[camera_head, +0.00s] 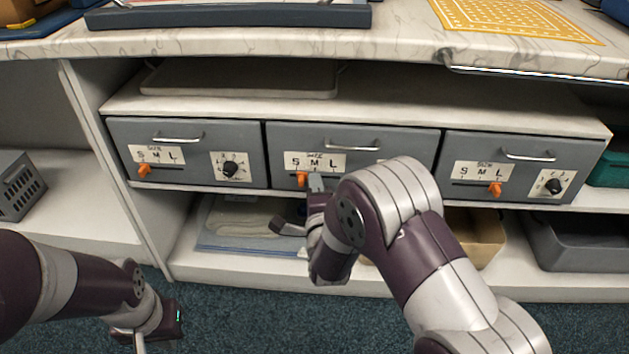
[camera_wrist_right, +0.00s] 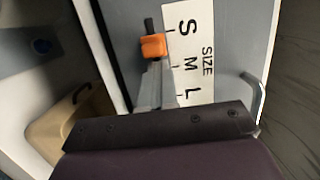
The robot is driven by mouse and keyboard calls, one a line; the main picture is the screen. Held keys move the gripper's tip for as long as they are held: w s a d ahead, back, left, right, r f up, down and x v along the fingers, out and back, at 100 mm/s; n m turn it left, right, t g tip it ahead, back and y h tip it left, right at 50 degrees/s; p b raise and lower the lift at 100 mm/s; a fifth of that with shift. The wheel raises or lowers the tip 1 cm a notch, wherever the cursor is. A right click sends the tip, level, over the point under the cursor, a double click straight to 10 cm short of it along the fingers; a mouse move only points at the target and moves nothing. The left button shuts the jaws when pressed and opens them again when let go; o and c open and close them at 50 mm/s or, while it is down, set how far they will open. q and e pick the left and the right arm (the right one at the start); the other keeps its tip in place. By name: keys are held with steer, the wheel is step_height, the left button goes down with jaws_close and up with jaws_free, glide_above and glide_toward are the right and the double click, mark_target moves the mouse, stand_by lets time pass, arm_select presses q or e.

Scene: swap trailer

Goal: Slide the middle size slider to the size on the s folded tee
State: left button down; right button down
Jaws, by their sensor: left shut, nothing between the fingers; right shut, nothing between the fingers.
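The middle grey drawer (camera_head: 395,142) has a SIZE label with S, M and L above a slot. Its orange slider knob (camera_head: 302,179) stands between S and M, nearer S. In the right wrist view the orange knob (camera_wrist_right: 153,46) sits in the dark slot beside the label. My right gripper (camera_head: 316,184) is shut and empty, its tips close beside the knob on the M side; the right wrist view shows the fingers (camera_wrist_right: 156,80) there too, and I cannot tell whether they touch. My left gripper (camera_head: 138,343) is shut, low at the left. I cannot make out a folded tee's size mark.
The left drawer (camera_head: 195,155) and right drawer (camera_head: 590,150) have their own orange sliders and black dials. A flat grey cloth-like item (camera_head: 245,222) lies on the lower shelf. A tan bin (camera_head: 480,235) and grey bin (camera_head: 575,243) stand there too. The white counter (camera_head: 330,45) overhangs above.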

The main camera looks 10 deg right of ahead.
steer(key=s+a, duration=0.2)
steer(key=s, duration=0.7)
steer(key=shift+s+p, duration=0.35)
steer(key=shift+f, duration=0.1)
stand_by(0.4)
